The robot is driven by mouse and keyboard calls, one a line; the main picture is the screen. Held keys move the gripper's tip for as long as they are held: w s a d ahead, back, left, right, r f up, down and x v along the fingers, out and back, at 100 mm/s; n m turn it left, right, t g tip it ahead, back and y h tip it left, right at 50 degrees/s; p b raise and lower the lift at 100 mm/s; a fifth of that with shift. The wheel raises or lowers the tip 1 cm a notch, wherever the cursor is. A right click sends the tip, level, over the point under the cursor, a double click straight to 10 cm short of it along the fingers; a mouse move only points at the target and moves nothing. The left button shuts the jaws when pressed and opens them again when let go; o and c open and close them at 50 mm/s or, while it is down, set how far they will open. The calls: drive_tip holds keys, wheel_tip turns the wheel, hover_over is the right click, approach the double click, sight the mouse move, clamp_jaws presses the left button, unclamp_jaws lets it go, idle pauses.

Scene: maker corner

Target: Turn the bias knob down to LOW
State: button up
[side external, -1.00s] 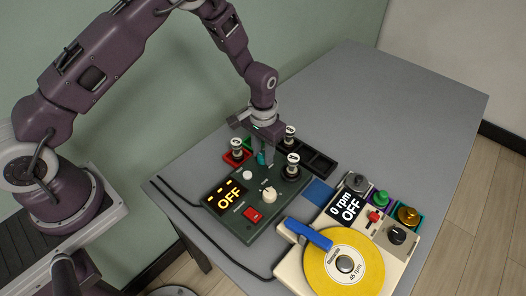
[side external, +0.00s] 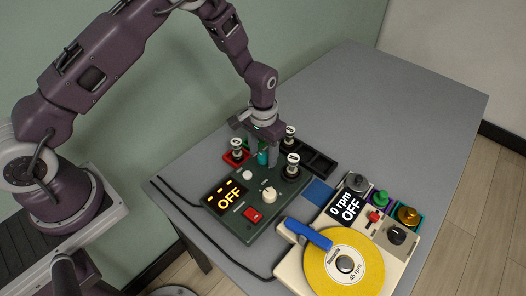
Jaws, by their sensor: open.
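A dark green box (side external: 234,224) on the table has a lit display (side external: 228,198) reading OFF and a red switch (side external: 254,214). A cream knob (side external: 269,194) sits near its middle and a pale grey round knob (side external: 248,175) further back. The labels are too small to read, so I cannot tell for sure which knob is bias. My gripper (side external: 265,158) is open and points down over the back of the box, behind the cream knob. A teal piece (side external: 263,158) shows beside its fingers; I cannot tell whether it stands between them.
Tubes with white tops stand close around my gripper, in a red holder (side external: 230,160), near a black tray (side external: 319,163) and on the box (side external: 291,168). A cream turntable unit (side external: 291,274) with a yellow disc (side external: 352,284) is at front right. The table's back right is clear.

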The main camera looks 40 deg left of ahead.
sight(263, 155)
wheel_tip(263, 155, up, 7)
drive_tip(key=shift+r, duration=0.1)
idle(0.3)
drive_tip(key=s+a+r+t, duration=0.1)
drive_tip(key=s+r+t, duration=0.1)
drive_tip(key=s+r, duration=0.65)
drive_tip(key=s+a+r+t, duration=0.1)
drive_tip(key=s+a+r, duration=0.15)
drive_tip(key=r, duration=1.15)
drive_tip(key=s+r+t, duration=0.1)
drive_tip(key=s, duration=0.7)
drive_tip(key=s+r+t, duration=0.1)
drive_tip(key=s+r, duration=0.1)
drive_tip(key=s, duration=0.6)
drive_tip(key=shift+s+a+r+t, duration=0.25)
drive_tip(key=shift+s+a+t, duration=0.05)
drive_tip(key=shift+a, duration=0.15)
